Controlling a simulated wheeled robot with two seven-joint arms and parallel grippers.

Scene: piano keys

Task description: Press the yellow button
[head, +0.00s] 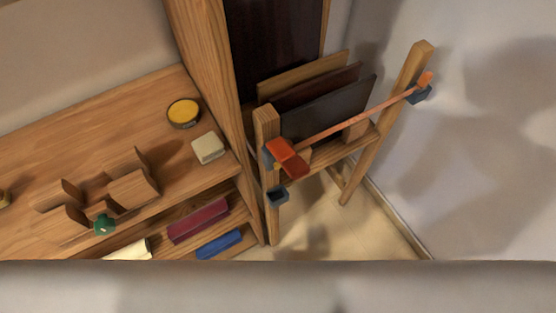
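A round yellow-topped disc (183,112) with a dark rim sits on the wooden shelf top at the back. I cannot tell whether it is the yellow button. Part of another yellowish round thing (4,199) shows at the left edge. No piano keys are in view. Neither of my grippers is in view.
A cream block (208,148), brown curved pieces (133,188) and a green thing (104,224) are on the wooden shelf (80,145). Red (198,220) and blue (219,244) blocks lie lower. A wooden rack (358,172) with an orange bar stands right. A grey band crosses the bottom.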

